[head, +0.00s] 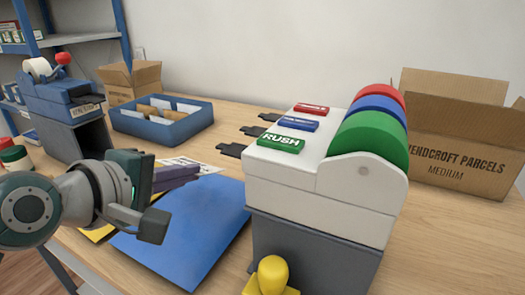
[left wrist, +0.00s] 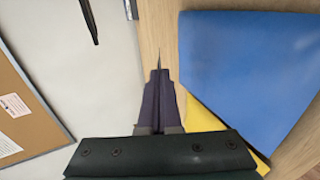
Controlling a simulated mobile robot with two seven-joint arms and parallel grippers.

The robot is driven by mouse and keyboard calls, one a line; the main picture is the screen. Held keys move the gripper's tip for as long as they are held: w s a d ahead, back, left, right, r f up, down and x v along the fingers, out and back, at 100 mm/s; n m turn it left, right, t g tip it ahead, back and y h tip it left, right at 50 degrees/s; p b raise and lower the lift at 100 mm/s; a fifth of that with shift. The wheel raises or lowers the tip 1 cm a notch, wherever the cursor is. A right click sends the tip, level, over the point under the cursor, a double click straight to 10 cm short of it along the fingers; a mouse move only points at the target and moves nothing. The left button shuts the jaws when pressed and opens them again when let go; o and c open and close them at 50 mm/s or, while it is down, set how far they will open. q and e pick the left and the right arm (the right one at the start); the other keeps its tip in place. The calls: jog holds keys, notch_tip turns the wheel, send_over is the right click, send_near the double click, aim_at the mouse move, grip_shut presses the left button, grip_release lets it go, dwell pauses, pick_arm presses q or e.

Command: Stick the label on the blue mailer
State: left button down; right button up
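The blue mailer (head: 190,235) lies flat on the counter, left of the white label dispenser (head: 318,190). It also shows at the right of the left wrist view (left wrist: 250,80). The dispenser carries red, blue and green rolls, with matching label plates on top; the green one reads RUSH (head: 280,142). My left gripper (head: 190,172) is over the mailer's far left part, its purple fingers together. In the left wrist view the fingers (left wrist: 158,85) meet, with a thin dark sliver at their tip; I cannot tell whether it is a label edge-on. My right gripper is out of view.
A yellow mailer (head: 98,233) shows beside the blue one. Behind are a blue tray (head: 150,128) of envelopes and a cardboard box (head: 132,80). A blue machine (head: 60,95) stands left, a yellow-handled stamp (head: 271,275) in front, a large open carton (head: 455,150) right.

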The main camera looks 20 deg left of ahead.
pick_arm(q)
jog(key=b, duration=0.4)
send_over(195, 227)
notch_tip(195, 227, down, 5)
jog(key=shift+r, duration=0.15)
jog(key=shift+f+b, duration=0.8)
jog(key=shift+f, duration=0.5)
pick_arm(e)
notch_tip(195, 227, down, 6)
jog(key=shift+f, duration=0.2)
pick_arm(q)
jog(key=c, duration=1.5)
grip_release()
jog(key=shift+c, duration=0.2)
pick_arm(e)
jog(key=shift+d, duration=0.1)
pick_arm(q)
jog(key=o, duration=0.5)
jog(key=shift+p+v, duration=1.35)
jog(key=shift+v, duration=0.15)
jog(key=shift+p+v, duration=0.75)
jog(key=shift+v, duration=0.55)
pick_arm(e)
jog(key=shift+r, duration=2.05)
